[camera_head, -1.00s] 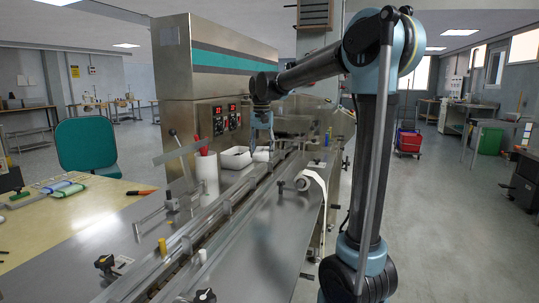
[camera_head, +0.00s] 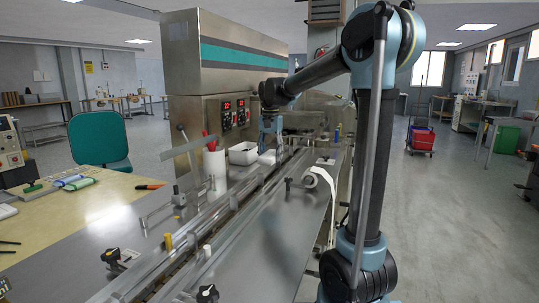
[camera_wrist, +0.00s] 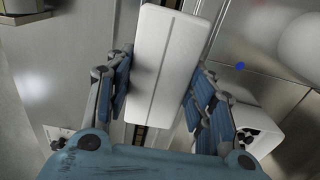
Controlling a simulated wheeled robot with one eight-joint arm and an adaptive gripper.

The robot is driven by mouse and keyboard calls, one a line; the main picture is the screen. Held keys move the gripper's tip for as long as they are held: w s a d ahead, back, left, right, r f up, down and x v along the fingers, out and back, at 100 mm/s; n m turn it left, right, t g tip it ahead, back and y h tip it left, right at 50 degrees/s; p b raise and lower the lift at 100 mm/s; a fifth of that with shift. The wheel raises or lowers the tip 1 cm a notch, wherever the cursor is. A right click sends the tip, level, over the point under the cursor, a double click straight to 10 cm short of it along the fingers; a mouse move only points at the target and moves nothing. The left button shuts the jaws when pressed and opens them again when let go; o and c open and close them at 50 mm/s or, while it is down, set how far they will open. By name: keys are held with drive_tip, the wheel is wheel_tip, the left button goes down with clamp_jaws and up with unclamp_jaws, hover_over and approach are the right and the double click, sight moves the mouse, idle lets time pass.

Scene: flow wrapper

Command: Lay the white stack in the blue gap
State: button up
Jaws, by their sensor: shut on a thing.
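My gripper (camera_wrist: 160,98) is shut on the white stack (camera_wrist: 158,60), a long white block with a thin line along it. In the wrist view the stack lies lengthwise between the blue finger pads, slightly tilted, over the metal infeed channel. In the head view my gripper (camera_head: 269,140) is far down the machine, beside the white bin; the stack is small and partly hidden there. I cannot make out the blue gap in either view. A small blue dot (camera_wrist: 240,66) shows on the metal to the right in the wrist view.
The infeed rails (camera_head: 215,220) run from the front toward my gripper. A white bin (camera_head: 243,153) and a white holder with red-handled tools (camera_head: 214,165) stand left of the rails. A white roll (camera_head: 312,179) sits on the right.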

drive_tip(key=shift+f, duration=3.1)
drive_tip(key=shift+s, duration=0.1)
drive_tip(key=shift+o, duration=0.2)
drive_tip(key=shift+f, duration=0.1)
drive_tip(key=o, duration=0.9)
drive_tip(key=shift+o, duration=0.2)
wheel_tip(320, 180, up, 12)
